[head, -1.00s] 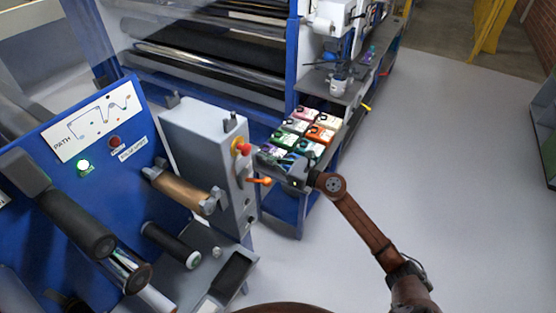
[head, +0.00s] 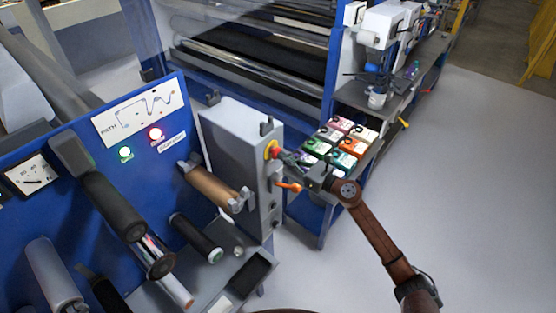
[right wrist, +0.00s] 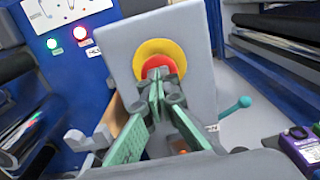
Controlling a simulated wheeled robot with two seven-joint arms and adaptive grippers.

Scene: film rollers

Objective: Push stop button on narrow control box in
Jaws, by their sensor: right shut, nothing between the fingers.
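The narrow grey control box (head: 238,150) stands upright beside the blue panel in the head view. Its red stop button with a yellow ring (head: 273,150) is on the side facing my right gripper (head: 284,156). In the right wrist view the red button (right wrist: 158,66) sits in its yellow collar (right wrist: 142,52). My right gripper (right wrist: 154,100) is shut and empty, its green fingertips over the lower part of the button and seemingly touching it. How far the button is pressed in cannot be told. My left gripper is not in view.
An orange lever (head: 290,186) sticks out of the box below the button. The blue panel (head: 60,150) carries rollers, a lit green lamp (head: 125,153) and a lit red lamp (head: 155,134). Open floor lies at right.

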